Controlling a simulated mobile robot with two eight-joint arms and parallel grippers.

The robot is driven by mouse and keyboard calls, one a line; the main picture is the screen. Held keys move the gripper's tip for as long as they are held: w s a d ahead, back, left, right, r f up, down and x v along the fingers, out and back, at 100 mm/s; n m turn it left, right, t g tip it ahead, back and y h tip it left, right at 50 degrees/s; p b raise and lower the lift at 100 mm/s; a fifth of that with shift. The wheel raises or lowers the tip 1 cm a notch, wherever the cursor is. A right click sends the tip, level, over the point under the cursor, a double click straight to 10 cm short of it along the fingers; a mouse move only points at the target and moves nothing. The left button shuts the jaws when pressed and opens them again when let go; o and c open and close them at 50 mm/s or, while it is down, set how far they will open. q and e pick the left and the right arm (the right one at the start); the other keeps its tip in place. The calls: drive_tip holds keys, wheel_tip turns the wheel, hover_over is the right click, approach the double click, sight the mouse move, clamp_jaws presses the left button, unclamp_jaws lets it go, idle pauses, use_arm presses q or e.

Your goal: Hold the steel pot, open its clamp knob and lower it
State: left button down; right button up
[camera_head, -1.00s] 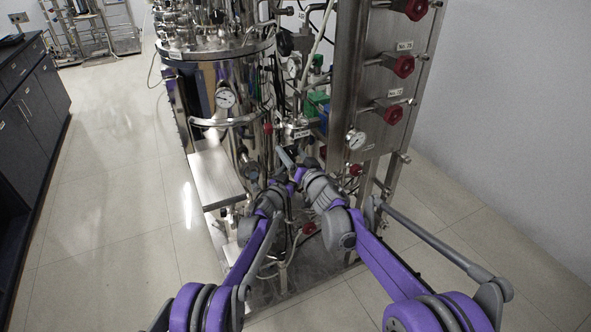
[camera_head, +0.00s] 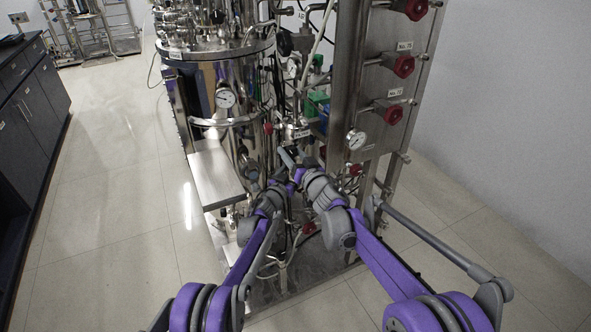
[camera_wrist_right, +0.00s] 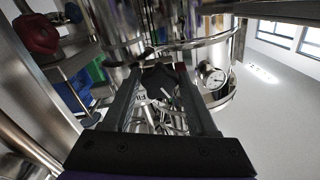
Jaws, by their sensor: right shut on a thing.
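A large steel vessel (camera_head: 222,130) with a round gauge stands left of my grippers, and it also shows in the right wrist view (camera_wrist_right: 215,45). I cannot clearly pick out a separate small steel pot; the area between my grippers is cluttered and partly hidden by them. My right gripper (camera_head: 306,166) reaches low into the skid. In the right wrist view its two fingers (camera_wrist_right: 158,76) close on a dark knob-like piece (camera_wrist_right: 160,82). My left gripper (camera_head: 287,164) is close beside it; its fingertips are too small to read.
A steel panel (camera_head: 375,60) with red knobs (camera_head: 391,114) stands close on the right. A flat metal shelf (camera_head: 215,178) juts out on the left. Pipes and hoses crowd the space behind my grippers. The tiled floor (camera_head: 110,230) is open at left.

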drive_tip(key=n, duration=0.4)
drive_tip(key=shift+n, duration=0.3)
drive_tip(key=shift+c, duration=0.6)
drive_tip(key=shift+o, duration=0.8)
drive_tip(key=n, duration=0.3)
drive_tip(key=shift+n, duration=0.4)
drive_tip(key=o, duration=1)
drive_tip(key=m, duration=0.5)
